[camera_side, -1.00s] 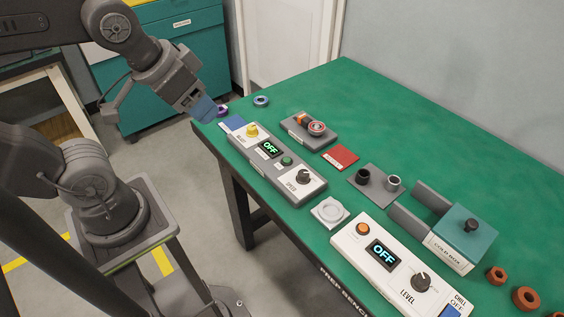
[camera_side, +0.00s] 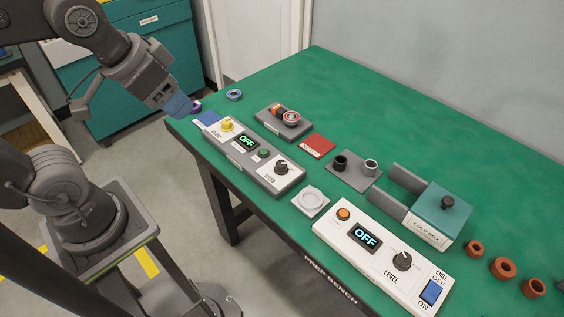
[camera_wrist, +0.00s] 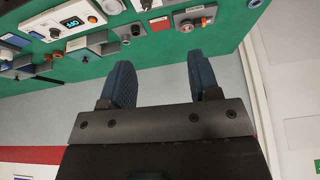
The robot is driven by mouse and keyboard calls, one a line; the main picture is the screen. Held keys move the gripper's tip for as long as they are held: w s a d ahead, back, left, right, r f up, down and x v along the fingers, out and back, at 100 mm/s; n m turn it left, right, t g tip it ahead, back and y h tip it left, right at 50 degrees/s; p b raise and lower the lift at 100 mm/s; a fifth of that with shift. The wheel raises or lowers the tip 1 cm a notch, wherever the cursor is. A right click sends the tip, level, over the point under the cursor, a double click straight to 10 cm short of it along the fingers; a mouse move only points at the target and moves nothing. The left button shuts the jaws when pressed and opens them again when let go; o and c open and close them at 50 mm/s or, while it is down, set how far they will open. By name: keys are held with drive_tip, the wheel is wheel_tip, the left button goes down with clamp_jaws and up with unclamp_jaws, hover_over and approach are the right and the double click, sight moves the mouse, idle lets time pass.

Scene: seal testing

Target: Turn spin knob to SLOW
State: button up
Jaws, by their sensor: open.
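A long grey panel (camera_side: 252,160) lies along the bench's front edge in the side view. The knob's label is too small to read surely. A second black knob (camera_side: 402,261), marked LEVEL, is on the white panel (camera_side: 325,232). My gripper (camera_side: 180,107) is above the bench's left corner, clear of both knobs. In the wrist view its two blue fingers (camera_wrist: 163,82) are apart with nothing between them.
A purple ring (camera_side: 196,107) lies close to my fingertips in the side view, and a blue ring (camera_side: 234,95) beyond it. A teal box (camera_side: 440,205) with grey walls stands at right. Brown rings (camera_side: 504,267) lie further right. The back of the green bench (camera_side: 350,105) is clear.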

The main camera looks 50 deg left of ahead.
drive_tip(key=w+d+f+m+g, duration=0.2)
drive_tip(key=w+f+m+g, duration=0.1)
drive_tip(key=w+m, duration=0.7)
drive_tip(key=m+g, duration=0.3)
drive_tip(key=m, duration=0.5)
approach(281, 163)
drive_tip(key=f, duration=0.9)
drive_tip(key=shift+s+f, duration=0.1)
drive_tip(key=shift+s, duration=0.1)
drive_tip(key=shift+c, duration=0.3)
drive_tip(key=c, duration=0.9)
drive_tip(key=shift+o, duration=0.2)
